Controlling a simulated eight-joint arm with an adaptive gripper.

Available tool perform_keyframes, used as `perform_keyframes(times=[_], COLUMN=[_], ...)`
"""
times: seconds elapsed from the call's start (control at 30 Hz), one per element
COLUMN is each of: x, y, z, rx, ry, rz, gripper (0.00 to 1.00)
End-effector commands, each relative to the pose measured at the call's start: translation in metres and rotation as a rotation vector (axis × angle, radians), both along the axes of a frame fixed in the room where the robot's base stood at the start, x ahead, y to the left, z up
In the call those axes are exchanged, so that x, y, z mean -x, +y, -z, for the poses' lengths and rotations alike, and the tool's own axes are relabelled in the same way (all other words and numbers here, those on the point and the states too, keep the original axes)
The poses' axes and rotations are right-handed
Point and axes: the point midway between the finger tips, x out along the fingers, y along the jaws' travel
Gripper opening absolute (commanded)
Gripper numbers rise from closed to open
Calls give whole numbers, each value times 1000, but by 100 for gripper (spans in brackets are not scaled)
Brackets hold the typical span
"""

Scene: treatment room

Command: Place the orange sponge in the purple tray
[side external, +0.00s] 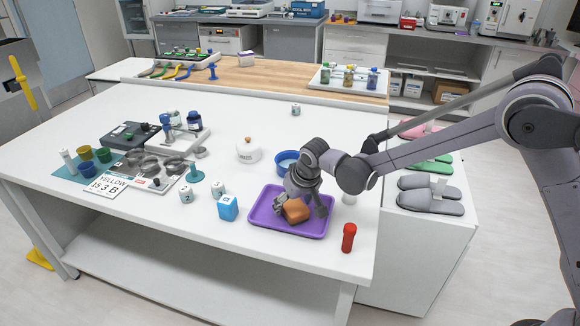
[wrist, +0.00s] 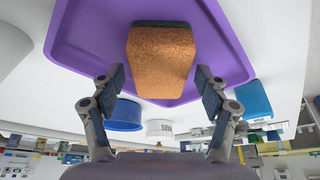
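The orange sponge (side external: 296,211) rests in the purple tray (side external: 262,222) near the front right of the white table. In the wrist view, the sponge (wrist: 160,60) has a dark face at its far end, and the purple tray (wrist: 85,40) spreads around it. My gripper (side external: 302,207) is over the tray, pointing down, with its fingers spread around the sponge. In the wrist view, my gripper (wrist: 160,76) shows a gap between each finger and the sponge's sides. The sponge is partly hidden by the gripper in the side view.
A red cylinder (side external: 348,238) stands right of the tray, and a blue box (side external: 228,208) stands to its left. A blue-rimmed bowl (side external: 286,160) and a white lidded pot (side external: 249,150) are behind it. The table's front edge is close to the tray.

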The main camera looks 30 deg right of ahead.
Motion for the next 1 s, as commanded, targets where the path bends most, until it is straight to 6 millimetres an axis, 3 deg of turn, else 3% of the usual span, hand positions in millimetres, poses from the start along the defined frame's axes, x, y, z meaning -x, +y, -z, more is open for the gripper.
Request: perform_keyframes(times=[0.27,0.43,1.0], x=[0,4,40], y=[0,0,0], z=[-1,-12,-98], rx=[0,0,0], ry=[0,0,0], rz=[0,0,0], gripper=[76,76,76])
